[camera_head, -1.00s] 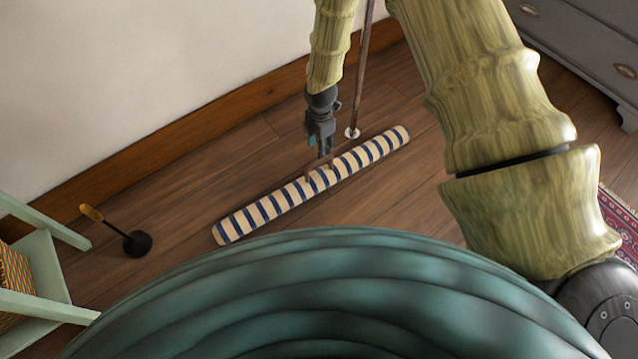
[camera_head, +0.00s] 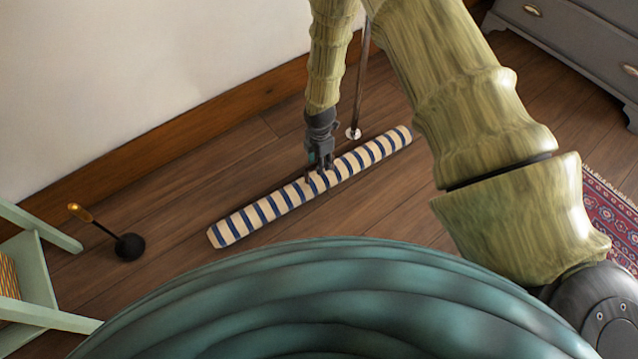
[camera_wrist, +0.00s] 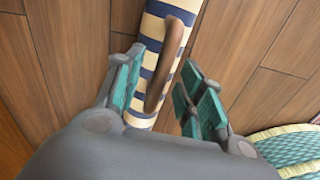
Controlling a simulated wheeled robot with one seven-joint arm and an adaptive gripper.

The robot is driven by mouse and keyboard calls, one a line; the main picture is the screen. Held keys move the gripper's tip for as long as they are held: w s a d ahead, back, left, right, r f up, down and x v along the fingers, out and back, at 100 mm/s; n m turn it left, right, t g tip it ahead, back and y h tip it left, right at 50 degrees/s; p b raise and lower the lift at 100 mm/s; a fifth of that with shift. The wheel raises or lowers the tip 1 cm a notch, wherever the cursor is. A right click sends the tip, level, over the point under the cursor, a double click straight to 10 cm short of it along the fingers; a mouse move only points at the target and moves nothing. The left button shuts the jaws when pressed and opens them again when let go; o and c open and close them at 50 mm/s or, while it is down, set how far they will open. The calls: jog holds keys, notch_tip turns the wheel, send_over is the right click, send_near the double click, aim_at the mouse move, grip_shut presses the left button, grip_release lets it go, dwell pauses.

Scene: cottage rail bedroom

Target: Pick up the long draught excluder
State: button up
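The long draught excluder (camera_head: 262,211) is a cream roll with navy stripes. It lies on the wooden floor, running diagonally from lower left to upper right in the head view. In the wrist view the excluder (camera_wrist: 171,10) runs between my fingers, with a brown strap-like handle (camera_wrist: 163,65) on top of it. My gripper (camera_head: 319,182) points down at the roll's middle. In the wrist view my gripper (camera_wrist: 162,75) is open, its teal-padded fingers on either side of the handle with visible gaps. Whether the fingertips touch the roll is unclear.
A thin pole with a pale round foot (camera_head: 353,133) stands just behind my gripper. A black object with a gold handle (camera_head: 130,246) and a pale green piece of furniture (camera_head: 35,265) are at left. A grey drawer unit (camera_head: 575,40) and red rug (camera_head: 610,215) are at right.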

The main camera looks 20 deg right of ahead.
jog(key=shift+f, duration=0.65)
jog(key=shift+r, duration=0.1)
grip_shut()
jog(key=shift+r, duration=0.1)
